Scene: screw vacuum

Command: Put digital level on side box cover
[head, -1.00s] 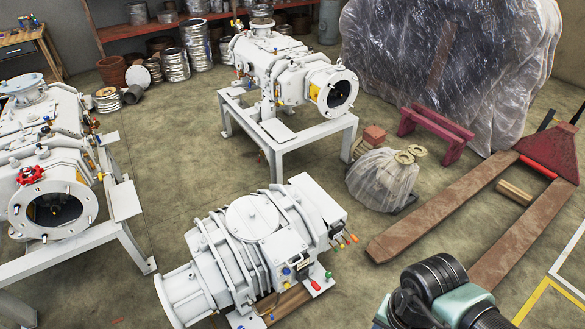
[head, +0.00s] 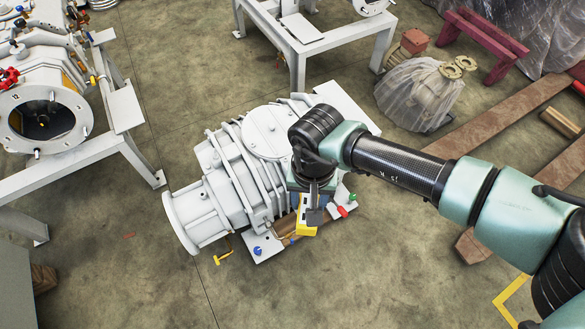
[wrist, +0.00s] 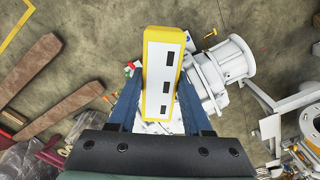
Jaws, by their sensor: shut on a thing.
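The digital level (wrist: 162,75), a yellow bar with a white face and dark slots, is between the two blue fingers of my gripper (wrist: 160,100) in the wrist view. My gripper is shut on it. In the head view, the level's yellow end (head: 307,229) shows below my gripper (head: 312,206), over the near side of the white vacuum pump (head: 235,165). A flat box-like part (head: 345,105) at the pump's right end may be the side box cover; I cannot tell for sure. My wrist hides part of the pump there.
Another white machine (head: 45,115) on a stand is at the left, and a white metal stand (head: 320,38) is behind. The floor in front is clear.

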